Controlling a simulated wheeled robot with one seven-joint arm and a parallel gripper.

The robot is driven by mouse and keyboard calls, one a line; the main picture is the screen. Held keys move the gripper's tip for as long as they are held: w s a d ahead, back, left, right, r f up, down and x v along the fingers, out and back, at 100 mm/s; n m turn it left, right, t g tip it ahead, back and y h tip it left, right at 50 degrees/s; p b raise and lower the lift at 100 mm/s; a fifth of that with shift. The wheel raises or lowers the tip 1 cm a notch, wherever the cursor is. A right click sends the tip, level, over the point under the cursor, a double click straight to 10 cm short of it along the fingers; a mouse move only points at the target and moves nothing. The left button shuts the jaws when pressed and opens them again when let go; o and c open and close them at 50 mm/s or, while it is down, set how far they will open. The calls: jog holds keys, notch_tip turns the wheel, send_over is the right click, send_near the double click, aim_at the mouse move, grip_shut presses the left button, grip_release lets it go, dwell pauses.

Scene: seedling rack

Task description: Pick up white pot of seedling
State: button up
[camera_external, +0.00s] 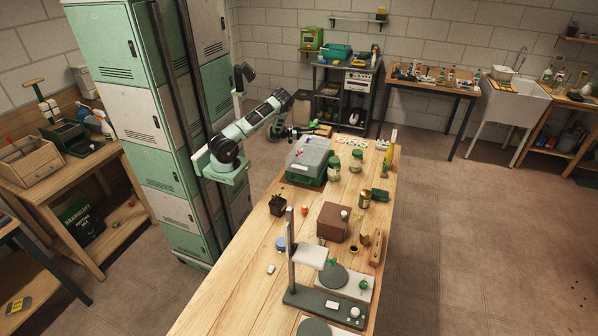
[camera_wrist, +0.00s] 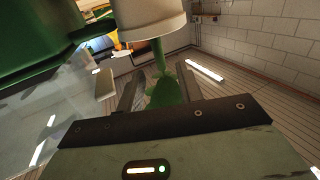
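In the wrist view, which looks upside down, a white pot (camera_wrist: 150,19) is at the top centre, beyond my fingertips. A green stem with a leaf (camera_wrist: 165,95) runs from it between the two fingers of my gripper (camera_wrist: 158,72). The fingers stand apart, with gaps on both sides of the stem, so the gripper is open. In the external view, my gripper (camera_external: 299,132) is at the far end of the table, just behind the clear-lidded green tray (camera_external: 307,181). The pot is too small to make out clearly there.
The clear lid (camera_wrist: 40,115) and green tray (camera_wrist: 40,35) fill the left of the wrist view, close to my gripper. Green-lidded jars (camera_external: 334,171), a brown box (camera_external: 333,221) and a stand (camera_external: 291,250) are on the wooden table (camera_external: 225,285). Lockers (camera_external: 150,110) stand left.

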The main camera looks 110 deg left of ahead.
jog(key=shift+f+p+x, duration=0.2)
jog(key=shift+p+x, duration=0.5)
jog(key=shift+x, duration=2)
jog(key=shift+s+a, duration=0.15)
grip_shut()
